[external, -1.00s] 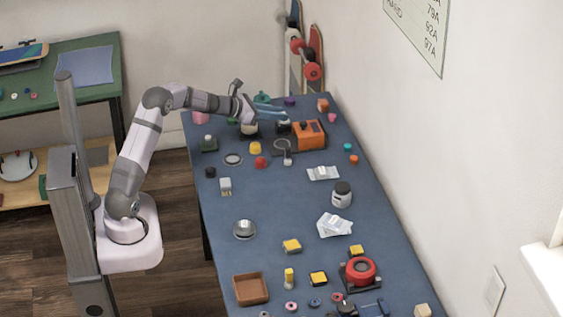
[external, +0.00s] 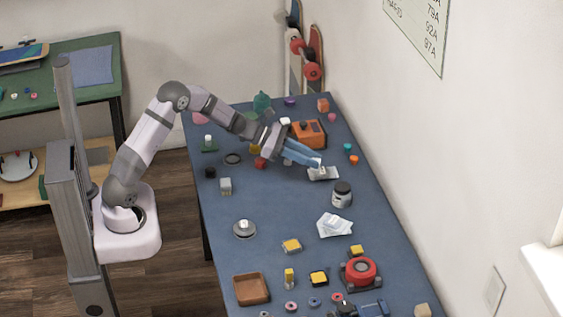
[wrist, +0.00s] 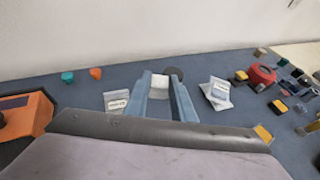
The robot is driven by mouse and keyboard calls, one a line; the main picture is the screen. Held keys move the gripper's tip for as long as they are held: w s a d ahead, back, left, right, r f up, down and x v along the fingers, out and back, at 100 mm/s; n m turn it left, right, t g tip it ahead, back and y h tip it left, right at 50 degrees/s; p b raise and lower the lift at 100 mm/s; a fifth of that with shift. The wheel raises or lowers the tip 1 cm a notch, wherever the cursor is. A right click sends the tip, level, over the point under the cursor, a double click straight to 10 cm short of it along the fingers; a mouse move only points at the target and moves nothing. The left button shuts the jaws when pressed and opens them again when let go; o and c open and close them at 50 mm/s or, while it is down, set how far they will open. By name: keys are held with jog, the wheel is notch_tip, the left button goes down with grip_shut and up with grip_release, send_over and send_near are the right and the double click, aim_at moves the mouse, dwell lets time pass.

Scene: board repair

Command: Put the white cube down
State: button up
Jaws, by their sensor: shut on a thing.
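My gripper (external: 318,163) has blue fingers and is shut on the white cube (wrist: 159,81), which sits between the fingertips in the wrist view. In the external view the cube is small and partly hidden by the fingers, close to a white pouch (external: 325,174). The gripper's exact height above the table (external: 285,205) is hard to tell. In the wrist view the pouch (wrist: 117,101) lies left of the fingers.
A dark-lidded jar (external: 341,193) stands close by, with more white packets (external: 334,224) nearer the camera. An orange device (external: 309,134) stands behind the gripper. A round metal dish (external: 244,232) lies at the table's left, with bare tabletop between it and the jar.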

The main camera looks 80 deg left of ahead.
jog(key=s+d+f+m+g+h, duration=0.1)
jog(key=s+d+m+g+h, duration=0.35)
jog(key=s+d, duration=0.35)
jog(key=r+m+g+h, duration=0.2)
jog(key=m+g, duration=0.1)
jog(key=m, duration=0.1)
send_over(281, 225)
jog(key=shift+f, duration=5.15)
jog(key=shift+f, duration=0.15)
jog(key=o, duration=1)
